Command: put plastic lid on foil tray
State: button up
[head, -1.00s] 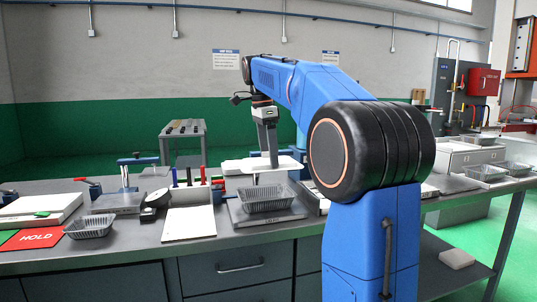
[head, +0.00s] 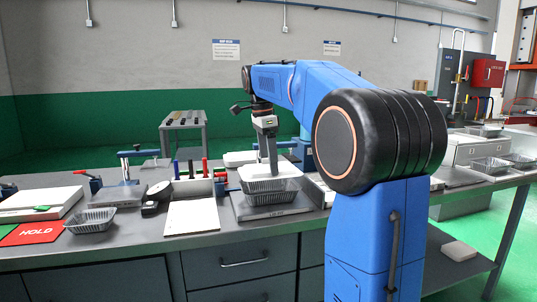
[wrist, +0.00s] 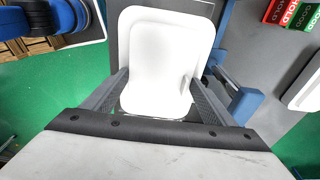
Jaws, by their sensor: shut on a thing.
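The foil tray (head: 268,196) is a silvery, ribbed open container on a dark flat plate at the bench's front middle. My gripper (head: 271,170) points down directly over it, shut on the white plastic lid (head: 250,174). The lid lies about level across the tray's top and hides its opening. I cannot tell whether it touches the rim all round. In the wrist view the lid (wrist: 155,92) sits between my gripper's two fingers (wrist: 158,78), and the tray is hidden beneath.
Another foil tray (head: 90,221) stands at the left beside a red HOLD card (head: 38,233). A white board (head: 191,217) and several coloured markers (head: 190,170) are left of the plate. A white flat piece (head: 238,158) lies behind the lid.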

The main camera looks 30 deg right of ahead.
aim_at(268, 167)
jog(key=shift+f, duration=2.1)
jog(key=o, duration=1.1)
jog(key=r, duration=0.5)
jog(key=a+r, duration=0.1)
jog(key=r, duration=0.5)
jog(key=a+r, duration=0.1)
jog(key=r, duration=0.5)
jog(key=shift+w+r, duration=0.1)
jog(key=shift+w, duration=0.2)
